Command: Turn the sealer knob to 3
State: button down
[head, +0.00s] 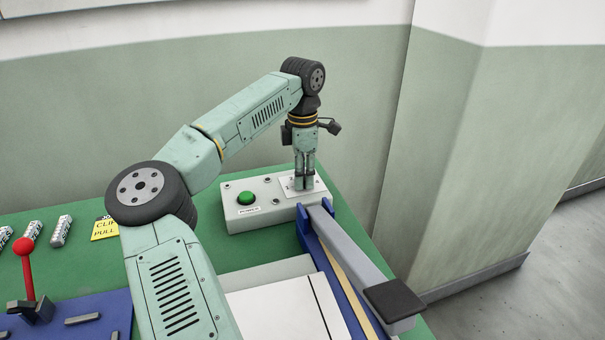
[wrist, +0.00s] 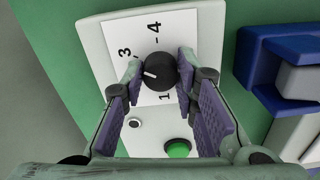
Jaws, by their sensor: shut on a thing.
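The black round sealer knob (wrist: 163,72) sits on a white dial plate (wrist: 180,32) in the wrist view. A 3 shows to its upper left, a 4 above and a 1 below. Its white pointer line faces left, a little below the 3; any mark behind the left finger is hidden. My gripper (wrist: 161,70) is shut on the knob, one finger on each side. In the head view my gripper (head: 304,186) points straight down onto the control box (head: 272,212) and hides the knob.
A green power button (head: 246,198) is on the same box, left of my gripper. The blue and grey sealer arm (head: 350,250) runs forward from the box. A red-knobbed lever (head: 27,268), several batteries and a yellow note (head: 104,229) are at left.

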jog(key=c, duration=1.2)
grip_release()
jog(key=shift+c, duration=0.2)
notch_tip(320, 180, up, 12)
